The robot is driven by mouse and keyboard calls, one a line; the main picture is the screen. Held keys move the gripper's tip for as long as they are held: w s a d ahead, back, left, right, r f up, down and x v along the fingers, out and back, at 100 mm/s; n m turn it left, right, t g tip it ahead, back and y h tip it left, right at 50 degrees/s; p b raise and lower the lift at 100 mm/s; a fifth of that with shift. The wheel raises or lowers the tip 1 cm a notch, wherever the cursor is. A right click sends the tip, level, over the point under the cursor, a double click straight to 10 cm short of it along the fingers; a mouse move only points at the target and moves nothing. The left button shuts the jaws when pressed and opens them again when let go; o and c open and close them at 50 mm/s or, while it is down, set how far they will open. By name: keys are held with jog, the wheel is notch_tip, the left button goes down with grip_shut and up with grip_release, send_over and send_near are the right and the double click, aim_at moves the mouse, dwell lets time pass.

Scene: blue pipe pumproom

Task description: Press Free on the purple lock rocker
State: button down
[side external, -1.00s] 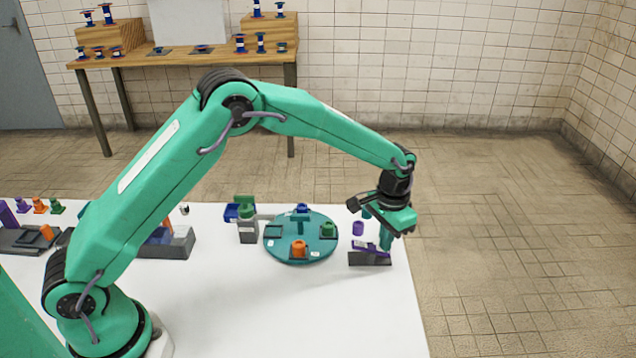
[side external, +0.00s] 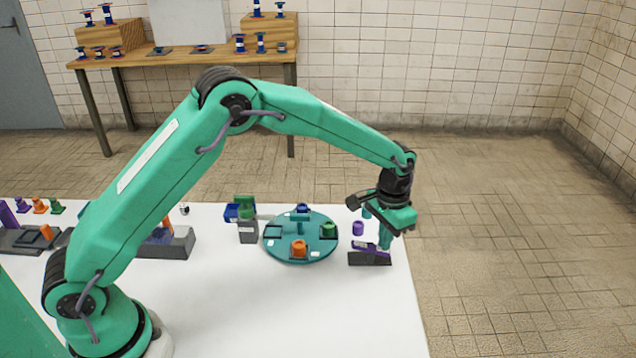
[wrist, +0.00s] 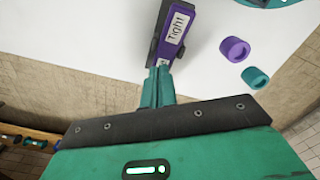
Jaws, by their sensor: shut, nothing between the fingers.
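The purple lock rocker (side external: 364,246) sits on a dark base (side external: 370,259) at the right edge of the white table. In the wrist view, the rocker (wrist: 181,18) carries a label reading "Tight" on its far part. My gripper (side external: 384,246) is shut and empty, pointing down at the rocker's right end. In the wrist view, the fingertips of my gripper (wrist: 161,68) are at the rocker's near end and cover most of a second label there, so its word cannot be read. The fingertips look to be touching the rocker or very close to it.
A purple ring-like piece (side external: 358,228) stands just behind the rocker; a teal one (wrist: 255,77) shows near it in the wrist view. A teal turntable (side external: 290,256) with coloured pieces is to the left.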

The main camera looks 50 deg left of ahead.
notch_tip(320, 180, up, 8)
dwell(1.0)
jog(key=s+a+r+n+t, duration=0.1)
jog(key=s+a+r+t, duration=0.2)
jog(key=s+a+r, duration=0.9)
jog(key=s+a+n+t, duration=0.2)
jog(key=s+a, duration=0.2)
jog(key=s, duration=1.5)
jog(key=shift+r+t, duration=0.3)
jog(key=shift+r, duration=0.05)
